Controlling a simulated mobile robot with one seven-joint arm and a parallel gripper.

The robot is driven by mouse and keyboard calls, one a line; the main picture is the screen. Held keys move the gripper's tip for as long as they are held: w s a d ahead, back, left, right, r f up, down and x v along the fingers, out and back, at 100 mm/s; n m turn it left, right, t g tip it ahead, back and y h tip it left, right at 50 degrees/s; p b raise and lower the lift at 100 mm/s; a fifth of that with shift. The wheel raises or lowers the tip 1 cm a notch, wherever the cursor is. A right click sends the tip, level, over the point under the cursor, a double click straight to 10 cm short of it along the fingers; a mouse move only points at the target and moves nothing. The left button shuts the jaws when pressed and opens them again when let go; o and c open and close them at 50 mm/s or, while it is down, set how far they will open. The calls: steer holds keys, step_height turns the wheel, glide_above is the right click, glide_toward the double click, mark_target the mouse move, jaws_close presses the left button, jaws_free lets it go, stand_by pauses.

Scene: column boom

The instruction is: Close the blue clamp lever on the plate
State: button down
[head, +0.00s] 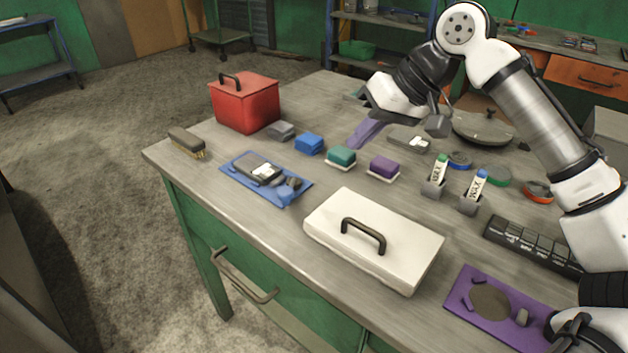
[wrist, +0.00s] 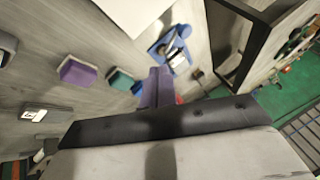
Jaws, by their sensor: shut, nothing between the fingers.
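The blue plate (head: 238,173) lies near the front left of the workbench, with a dark grey and white device (head: 263,171) on it. Small blue and dark parts (head: 288,188) sit at its right end; I cannot clearly make out the clamp lever or its angle. The plate also shows in the wrist view (wrist: 158,47), beyond my fingertips. My gripper (head: 358,142) has purple fingers, which are shut and empty. It hangs above the table, to the right of and behind the plate, apart from it. The fingers also show in the wrist view (wrist: 157,75).
A red box (head: 245,104) stands behind the plate. A white handled lid (head: 342,219) lies to its right, a brush (head: 186,141) to its left.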

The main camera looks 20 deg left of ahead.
mark_target(290, 188)
steer(key=shift+s, duration=0.1)
stand_by(0.3)
steer(key=x, duration=1)
steer(key=shift+a+f, duration=0.1)
steer(key=shift+f, duration=0.05)
steer(key=shift+s+a, duration=0.85)
steer(key=shift+s, duration=0.05)
steer(key=shift+s+a+f, duration=0.15)
steer(key=shift+s+a, duration=0.25)
steer(key=shift+a, duration=0.05)
steer(key=shift+s+a, duration=0.1)
steer(key=shift+a, duration=0.1)
